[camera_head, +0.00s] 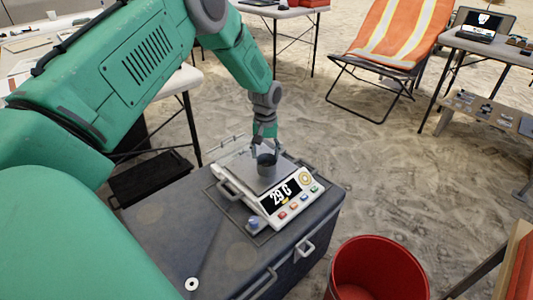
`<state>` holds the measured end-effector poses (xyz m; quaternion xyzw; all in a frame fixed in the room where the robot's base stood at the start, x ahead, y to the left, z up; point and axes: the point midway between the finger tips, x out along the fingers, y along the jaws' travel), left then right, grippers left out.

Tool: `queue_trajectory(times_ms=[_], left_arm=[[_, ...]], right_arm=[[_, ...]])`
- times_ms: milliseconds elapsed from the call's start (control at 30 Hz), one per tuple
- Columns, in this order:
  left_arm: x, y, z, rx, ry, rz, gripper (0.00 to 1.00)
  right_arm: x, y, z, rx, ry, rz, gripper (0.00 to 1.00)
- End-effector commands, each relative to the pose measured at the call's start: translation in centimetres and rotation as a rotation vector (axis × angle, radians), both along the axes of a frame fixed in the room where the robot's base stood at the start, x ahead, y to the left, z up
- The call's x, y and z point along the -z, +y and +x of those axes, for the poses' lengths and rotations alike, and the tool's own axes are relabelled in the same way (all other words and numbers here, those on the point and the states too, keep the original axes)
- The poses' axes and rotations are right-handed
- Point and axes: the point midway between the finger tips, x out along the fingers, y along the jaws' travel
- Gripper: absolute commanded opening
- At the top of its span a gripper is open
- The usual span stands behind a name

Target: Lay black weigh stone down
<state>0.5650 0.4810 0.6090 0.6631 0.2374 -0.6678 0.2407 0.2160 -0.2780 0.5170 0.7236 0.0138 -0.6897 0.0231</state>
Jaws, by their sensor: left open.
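A small dark cylindrical stone (266,164) stands upright on the metal plate of a white scale (296,202). The scale's display shows a reading that looks like 29 G. My left gripper (265,152) points down right over the stone, with its fingers open around the stone's top. Whether a finger touches it cannot be told. My right gripper is not in view.
A red bucket (378,270) stands at the lower right. An orange folding chair (392,35) and tables stand behind. Sandy floor lies clear between them.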

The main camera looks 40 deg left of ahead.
Motion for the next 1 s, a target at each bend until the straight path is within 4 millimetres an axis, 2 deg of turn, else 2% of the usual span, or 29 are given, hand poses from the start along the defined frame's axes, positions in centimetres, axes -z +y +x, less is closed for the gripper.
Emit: queue_trajectory(times_ms=[33, 100, 367, 867, 1000], left_arm=[[-1.4, -0.1, 0.1, 0.001, -0.002, 0.001, 0.5], [-2.6, -0.2, 0.1, 0.002, -0.002, 0.004, 0.5], [-6.2, -0.1, 0.1, 0.0, -0.001, 0.002, 0.5], [-6.2, -0.1, 0.1, 0.001, -0.002, 0.001, 0.5], [-5.5, -1.1, -0.5, 0.023, 0.001, -0.001, 0.5]], right_arm=[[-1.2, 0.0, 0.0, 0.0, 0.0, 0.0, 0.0], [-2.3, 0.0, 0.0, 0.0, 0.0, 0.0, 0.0], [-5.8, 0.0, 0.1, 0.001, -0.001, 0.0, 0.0], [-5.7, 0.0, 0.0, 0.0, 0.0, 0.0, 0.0], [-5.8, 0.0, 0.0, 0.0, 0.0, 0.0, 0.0]])
